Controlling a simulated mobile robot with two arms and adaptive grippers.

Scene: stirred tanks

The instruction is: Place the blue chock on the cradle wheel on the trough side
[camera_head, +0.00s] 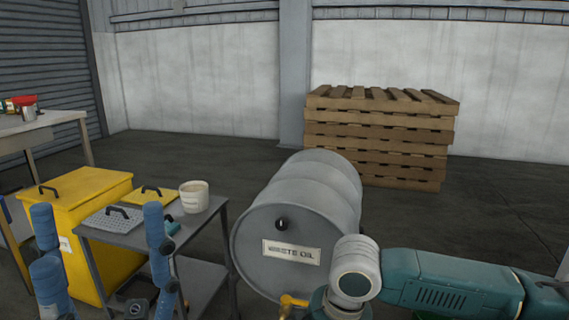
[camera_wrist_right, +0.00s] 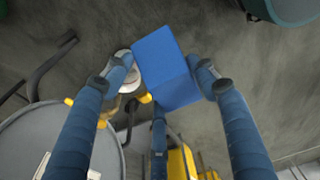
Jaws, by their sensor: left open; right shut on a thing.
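The blue chock (camera_wrist_right: 168,68) is between the fingertips of my right gripper (camera_wrist_right: 164,64) in the right wrist view, and the gripper is shut on it. A pale round part (camera_wrist_right: 129,83), perhaps a cradle wheel, shows beside and partly behind the left fingertip and chock. In the head view, a yellow part (camera_head: 292,301), likely of the cradle, shows below the grey drum (camera_head: 330,190). My right arm hides the chock, right gripper and much of the cradle there. My left gripper (camera_head: 97,215) is open and empty before the cart. I cannot make out the trough.
The drum, marked WASTE OIL, lies on its side. A grey cart (camera_head: 185,240) with a white tub (camera_head: 194,196) stands to its left, beside a yellow bin (camera_head: 85,185). Stacked pallets (camera_head: 380,135) are behind. Floor right of the drum is clear.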

